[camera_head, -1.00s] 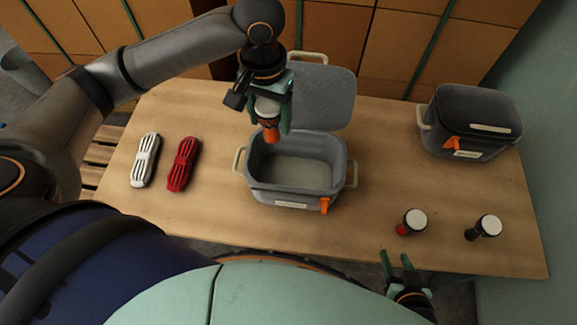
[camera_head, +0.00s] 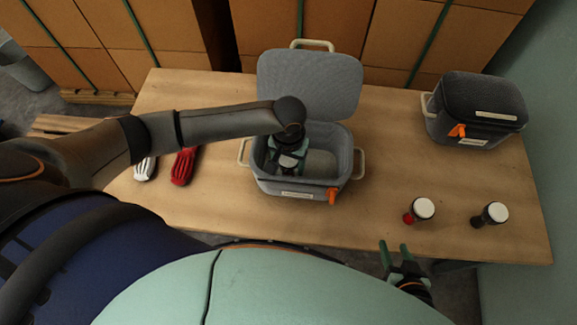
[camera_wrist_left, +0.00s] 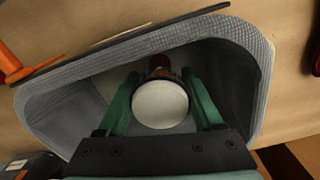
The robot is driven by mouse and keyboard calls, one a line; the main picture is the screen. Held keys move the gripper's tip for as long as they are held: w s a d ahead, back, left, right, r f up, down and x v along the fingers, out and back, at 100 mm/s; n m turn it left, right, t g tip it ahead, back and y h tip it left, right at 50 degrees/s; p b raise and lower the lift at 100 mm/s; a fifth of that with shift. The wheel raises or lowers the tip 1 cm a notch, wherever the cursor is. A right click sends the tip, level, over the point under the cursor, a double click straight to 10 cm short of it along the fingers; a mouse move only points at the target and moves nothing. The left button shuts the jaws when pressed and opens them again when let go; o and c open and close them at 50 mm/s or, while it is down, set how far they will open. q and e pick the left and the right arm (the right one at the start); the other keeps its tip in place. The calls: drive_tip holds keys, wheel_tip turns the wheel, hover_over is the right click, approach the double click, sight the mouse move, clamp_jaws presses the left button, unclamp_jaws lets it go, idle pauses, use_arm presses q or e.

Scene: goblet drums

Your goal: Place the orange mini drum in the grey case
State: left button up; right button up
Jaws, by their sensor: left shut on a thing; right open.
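The open grey case (camera_head: 347,165) stands mid-table with its lid (camera_head: 310,82) swung back and an orange latch in front. My left gripper (camera_head: 287,170) reaches down into the case, shut on the orange mini drum (camera_wrist_left: 160,104). The drum's round white head faces the wrist camera between the two green fingers, inside the case walls. Its body is mostly hidden, and I cannot tell whether it touches the case floor. My right gripper (camera_head: 394,250) is open and empty at the table's front edge.
A closed dark grey case (camera_head: 480,105) stands at the right back. A red slotted object (camera_head: 183,168) and a white one (camera_head: 145,170) lie left, partly under my arm.

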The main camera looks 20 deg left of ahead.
use_arm(q)
drive_tip(key=shift+f, duration=0.85)
use_arm(e)
drive_tip(key=shift+w+a+r, duration=0.15)
drive_tip(key=shift+w+a, duration=0.2)
drive_tip(key=shift+a, duration=0.05)
use_arm(q)
drive_tip(key=shift+f, duration=0.1)
drive_tip(key=o, duration=1.4)
drive_tip(key=shift+f, duration=0.1)
use_arm(e)
drive_tip(key=shift+d, duration=0.2)
drive_tip(key=shift+s+f, duration=0.15)
drive_tip(key=shift+f, duration=0.05)
use_arm(q)
drive_tip(key=shift+r, duration=0.35)
wheel_tip(320, 180, up, 12)
drive_tip(key=shift+f+p, duration=0.15)
drive_tip(key=shift+p, duration=1.1)
use_arm(e)
drive_tip(key=shift+s+d+r, duration=0.35)
drive_tip(key=shift+d+r, duration=0.15)
drive_tip(key=shift+r, duration=0.3)
